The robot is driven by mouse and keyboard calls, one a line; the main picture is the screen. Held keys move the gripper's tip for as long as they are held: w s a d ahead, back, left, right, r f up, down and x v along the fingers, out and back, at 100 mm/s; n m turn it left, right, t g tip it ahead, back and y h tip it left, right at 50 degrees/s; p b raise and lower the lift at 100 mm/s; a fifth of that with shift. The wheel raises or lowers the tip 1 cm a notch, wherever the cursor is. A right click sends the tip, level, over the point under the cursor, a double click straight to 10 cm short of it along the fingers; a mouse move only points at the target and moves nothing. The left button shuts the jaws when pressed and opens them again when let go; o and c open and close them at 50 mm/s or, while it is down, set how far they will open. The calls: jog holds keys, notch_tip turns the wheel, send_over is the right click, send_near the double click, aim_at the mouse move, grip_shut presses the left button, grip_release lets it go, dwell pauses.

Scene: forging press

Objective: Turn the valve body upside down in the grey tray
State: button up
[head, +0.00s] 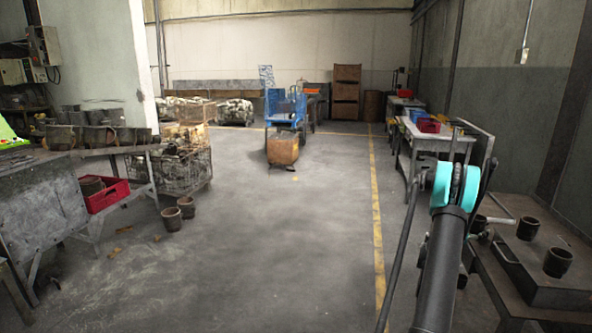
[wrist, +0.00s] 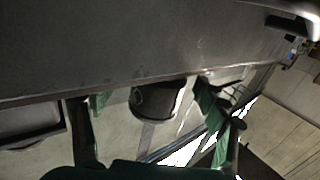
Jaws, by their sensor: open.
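Two dark, cup-like metal bodies, one farther back (head: 528,228) and one nearer (head: 558,262), stand at the right in the head view, by a dark grey, flat tray-like piece (head: 540,290). I cannot tell which one is the valve body. In the wrist view a dark round body (wrist: 155,102) shows between the fingers of my gripper (wrist: 142,94), below a broad grey surface (wrist: 150,45). The fingers are apart, and I see no grip on the body. My arm hides part of the bench in the head view, and the gripper is not clear there.
A bench with a red bin (head: 429,126) stands farther back on the right. On the left are a workbench (head: 45,205), a red crate (head: 107,195) and two rusty pots on the floor (head: 172,219). A blue cart (head: 285,108) stands at the back. The middle floor is clear.

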jog(key=shift+c, duration=0.6)
jog(key=c, duration=1.1)
jog(key=shift+r, duration=4.05)
jog(key=shift+c, duration=0.2)
notch_tip(320, 180, up, 9)
